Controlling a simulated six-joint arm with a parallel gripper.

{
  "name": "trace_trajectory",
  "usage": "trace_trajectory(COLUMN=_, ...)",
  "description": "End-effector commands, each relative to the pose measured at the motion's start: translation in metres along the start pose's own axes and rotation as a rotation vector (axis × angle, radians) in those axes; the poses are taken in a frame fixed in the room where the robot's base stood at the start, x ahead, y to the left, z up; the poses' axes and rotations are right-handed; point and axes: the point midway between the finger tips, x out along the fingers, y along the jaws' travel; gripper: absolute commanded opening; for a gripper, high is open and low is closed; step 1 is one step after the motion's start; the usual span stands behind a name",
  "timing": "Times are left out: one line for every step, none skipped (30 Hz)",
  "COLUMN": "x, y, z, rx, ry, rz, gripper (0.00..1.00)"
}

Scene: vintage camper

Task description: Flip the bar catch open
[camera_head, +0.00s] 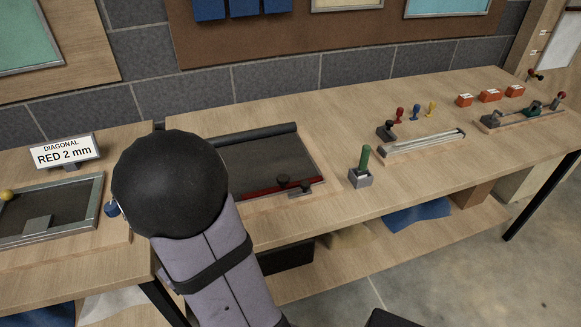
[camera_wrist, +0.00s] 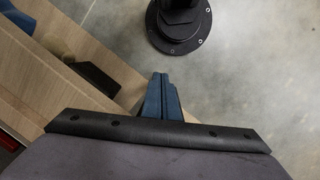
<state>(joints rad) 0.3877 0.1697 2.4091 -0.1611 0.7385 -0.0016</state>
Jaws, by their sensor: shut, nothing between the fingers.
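A dark board (camera_head: 270,160) lies on the wooden bench, with a dark roller along its back edge and a red bar (camera_head: 265,190) along its front. My arm covers the board's left part. My gripper (camera_wrist: 162,78) shows in the wrist view, its blue fingers together and empty. It is over the bench's edge and the floor, apart from the board.
A green-handled tool in a grey holder (camera_head: 361,179) stands right of the board. Farther right are a long metal rail (camera_head: 425,147) and several small orange blocks. At left, a sign (camera_head: 66,152) stands behind a metal-framed tray (camera_head: 100,196). Bare bench lies between them.

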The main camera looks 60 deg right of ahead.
Motion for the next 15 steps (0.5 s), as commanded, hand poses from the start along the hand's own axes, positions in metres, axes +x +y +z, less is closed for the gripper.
trace_trajectory(x=-0.021, y=0.012, z=0.001, rx=-0.012, ry=-0.01, rz=0.019, gripper=0.0)
trace_trajectory(x=-0.027, y=0.019, z=0.0, rx=-0.022, ry=-0.016, rz=0.031, gripper=0.0)
trace_trajectory(x=-0.036, y=0.03, z=-0.001, rx=-0.045, ry=-0.025, rz=0.052, gripper=0.0)
trace_trajectory(x=-0.042, y=0.038, z=-0.001, rx=-0.064, ry=-0.034, rz=0.069, gripper=0.0)
trace_trajectory(x=-0.049, y=0.048, z=-0.003, rx=-0.093, ry=-0.042, rz=0.091, gripper=0.0)
trace_trajectory(x=-0.058, y=0.063, z=-0.005, rx=-0.14, ry=-0.057, rz=0.124, gripper=0.0)
trace_trajectory(x=-0.066, y=0.075, z=-0.008, rx=-0.185, ry=-0.07, rz=0.156, gripper=0.0)
trace_trajectory(x=-0.069, y=0.087, z=-0.011, rx=-0.239, ry=-0.084, rz=0.189, gripper=0.0)
trace_trajectory(x=-0.072, y=0.102, z=-0.018, rx=-0.314, ry=-0.103, rz=0.235, gripper=0.0)
trace_trajectory(x=-0.074, y=0.113, z=-0.022, rx=-0.375, ry=-0.12, rz=0.272, gripper=0.0)
trace_trajectory(x=-0.078, y=0.123, z=-0.028, rx=-0.435, ry=-0.134, rz=0.308, gripper=0.0)
trace_trajectory(x=-0.086, y=0.137, z=-0.034, rx=-0.515, ry=-0.157, rz=0.358, gripper=0.0)
trace_trajectory(x=-0.094, y=0.148, z=-0.038, rx=-0.572, ry=-0.175, rz=0.396, gripper=0.0)
trace_trajectory(x=-0.103, y=0.158, z=-0.042, rx=-0.63, ry=-0.195, rz=0.434, gripper=0.0)
trace_trajectory(x=-0.114, y=0.171, z=-0.046, rx=-0.705, ry=-0.229, rz=0.479, gripper=0.0)
